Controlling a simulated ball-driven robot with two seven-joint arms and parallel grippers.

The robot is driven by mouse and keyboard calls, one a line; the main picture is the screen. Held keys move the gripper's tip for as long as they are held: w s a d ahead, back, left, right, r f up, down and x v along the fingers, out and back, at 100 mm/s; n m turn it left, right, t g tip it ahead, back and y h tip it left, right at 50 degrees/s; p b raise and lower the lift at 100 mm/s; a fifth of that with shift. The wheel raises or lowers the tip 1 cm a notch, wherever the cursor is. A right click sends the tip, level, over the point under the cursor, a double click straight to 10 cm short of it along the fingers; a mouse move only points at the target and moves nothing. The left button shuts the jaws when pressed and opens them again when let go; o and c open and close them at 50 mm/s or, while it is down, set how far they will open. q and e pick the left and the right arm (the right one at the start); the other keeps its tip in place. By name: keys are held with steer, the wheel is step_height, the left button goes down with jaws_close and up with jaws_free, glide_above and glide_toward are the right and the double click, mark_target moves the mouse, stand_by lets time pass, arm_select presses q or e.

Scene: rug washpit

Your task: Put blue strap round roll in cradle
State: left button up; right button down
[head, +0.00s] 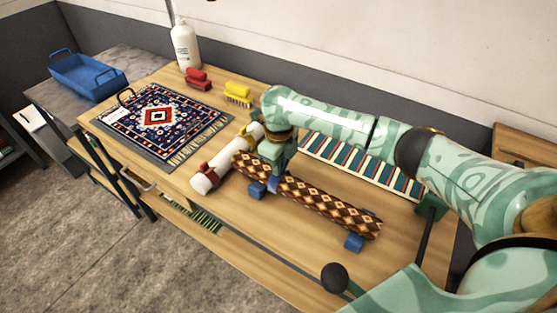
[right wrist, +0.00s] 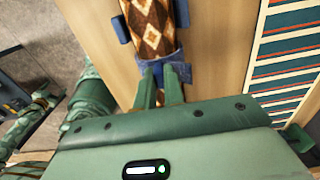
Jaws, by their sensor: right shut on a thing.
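The roll (head: 325,206), a rug with a brown and cream diamond pattern, lies on the blue cradle (head: 355,243); it also shows in the right wrist view (right wrist: 152,28). My right gripper (head: 276,172) comes down over the roll near its left part. In the right wrist view its fingers (right wrist: 163,82) are shut on the blue strap (right wrist: 146,66), which lies across the roll. The underside of the roll is hidden, so I cannot tell whether the strap goes all the way round. My left gripper does not show.
A white roll (head: 206,181) with red bands lies just left. A patterned rug (head: 190,137) lies on a grey mat, a striped rug (head: 365,167) behind. Red (head: 198,78) and yellow (head: 238,91) brushes, a white bottle (head: 185,47) and a blue tray (head: 88,75) stand farther back.

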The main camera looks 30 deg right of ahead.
steer(key=shift+f, duration=0.1)
steer(key=c, duration=1.4)
jaws_free()
